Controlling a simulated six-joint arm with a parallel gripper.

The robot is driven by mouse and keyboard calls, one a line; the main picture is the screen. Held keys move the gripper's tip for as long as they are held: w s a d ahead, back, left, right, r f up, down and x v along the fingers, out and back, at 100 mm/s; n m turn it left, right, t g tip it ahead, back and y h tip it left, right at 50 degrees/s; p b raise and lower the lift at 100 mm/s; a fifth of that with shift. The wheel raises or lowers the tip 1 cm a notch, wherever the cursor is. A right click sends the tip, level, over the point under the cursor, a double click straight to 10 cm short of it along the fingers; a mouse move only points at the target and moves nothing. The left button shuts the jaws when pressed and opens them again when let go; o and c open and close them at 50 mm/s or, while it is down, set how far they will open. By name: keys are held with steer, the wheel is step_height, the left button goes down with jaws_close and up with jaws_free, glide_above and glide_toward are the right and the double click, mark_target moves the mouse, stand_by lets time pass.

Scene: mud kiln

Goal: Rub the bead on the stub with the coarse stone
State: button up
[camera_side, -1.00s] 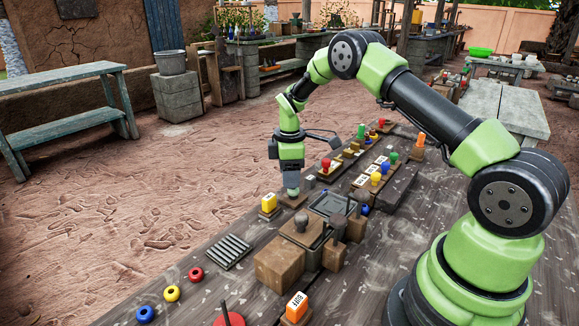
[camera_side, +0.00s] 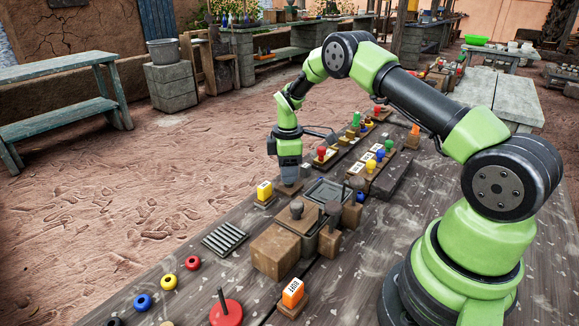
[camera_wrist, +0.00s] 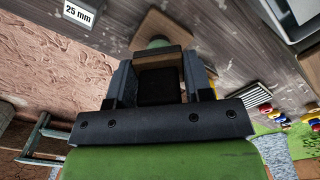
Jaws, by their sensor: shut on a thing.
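My gripper (camera_side: 289,176) points down over a small brown wooden base (camera_side: 288,188) on the bench. In the wrist view my gripper (camera_wrist: 158,82) is shut on a tan-edged block with a dark face (camera_wrist: 158,57), perhaps the coarse stone. A rounded pale green thing (camera_wrist: 157,42), likely the bead, shows just beyond the block, over the brown base (camera_wrist: 175,27). I cannot tell whether block and bead touch. The stub is not clearly visible. In the side view, my gripper hides the bead and the held block.
A yellow marker (camera_side: 264,190) stands close at the gripper's left, and a "25 mm" plate (camera_wrist: 80,13) shows in the wrist view. A grey tray (camera_side: 326,191), dark-knobbed wooden blocks (camera_side: 272,252) and a slatted rack (camera_side: 225,239) stand nearby. Coloured rings (camera_side: 193,263) lie at front left.

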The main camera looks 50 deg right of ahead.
steer(key=shift+a, duration=0.55)
steer(key=shift+d, duration=1.3)
steer(key=shift+a, duration=1.35)
steer(key=shift+d, duration=1.35)
steer(key=shift+a, duration=1.25)
steer(key=shift+a+r, duration=0.1)
steer(key=shift+r, duration=3.95)
